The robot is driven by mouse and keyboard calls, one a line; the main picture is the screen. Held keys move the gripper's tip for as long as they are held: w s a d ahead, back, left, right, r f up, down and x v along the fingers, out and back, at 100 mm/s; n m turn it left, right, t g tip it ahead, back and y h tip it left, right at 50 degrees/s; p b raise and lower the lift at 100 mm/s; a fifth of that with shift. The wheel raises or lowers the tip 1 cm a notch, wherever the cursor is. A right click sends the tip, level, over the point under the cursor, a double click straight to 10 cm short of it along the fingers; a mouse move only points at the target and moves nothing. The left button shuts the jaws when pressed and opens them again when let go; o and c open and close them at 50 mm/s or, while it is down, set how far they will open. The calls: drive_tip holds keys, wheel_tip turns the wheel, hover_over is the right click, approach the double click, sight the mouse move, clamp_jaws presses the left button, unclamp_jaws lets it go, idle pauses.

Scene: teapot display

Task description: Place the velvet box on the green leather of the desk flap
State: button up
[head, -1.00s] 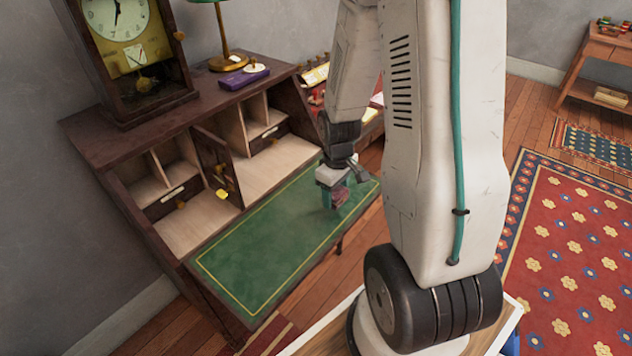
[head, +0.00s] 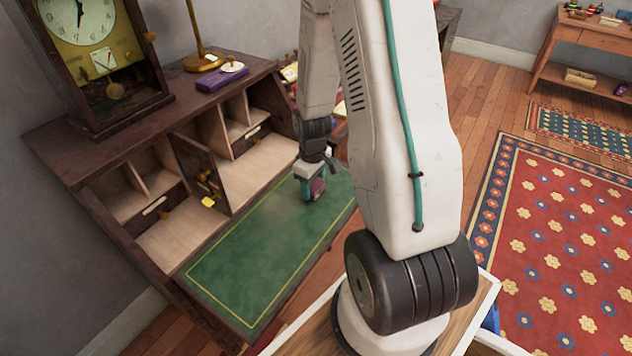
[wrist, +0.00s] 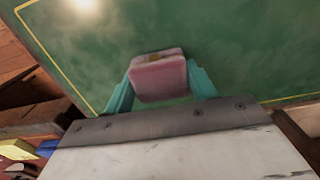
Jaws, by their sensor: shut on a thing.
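The velvet box, small and dusky pink with rounded edges, is between the teal fingers of my gripper (wrist: 160,86) in the wrist view; the box (wrist: 158,77) also shows as a small pink patch in the head view (head: 318,187). My gripper (head: 310,192) is shut on it, pointing down. It is over the right part of the green leather (head: 250,255) of the desk flap, which also fills much of the wrist view (wrist: 230,45). I cannot tell whether the box touches the leather.
The desk's cubbyholes stand behind the flap, with a small open door (head: 200,172) at its back edge. A clock (head: 95,60), a purple box (head: 222,77) and a brass lamp (head: 203,60) stand on top. The left and middle of the leather are clear.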

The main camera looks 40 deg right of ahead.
drive_tip(key=shift+f, duration=0.2)
drive_tip(key=o, duration=1)
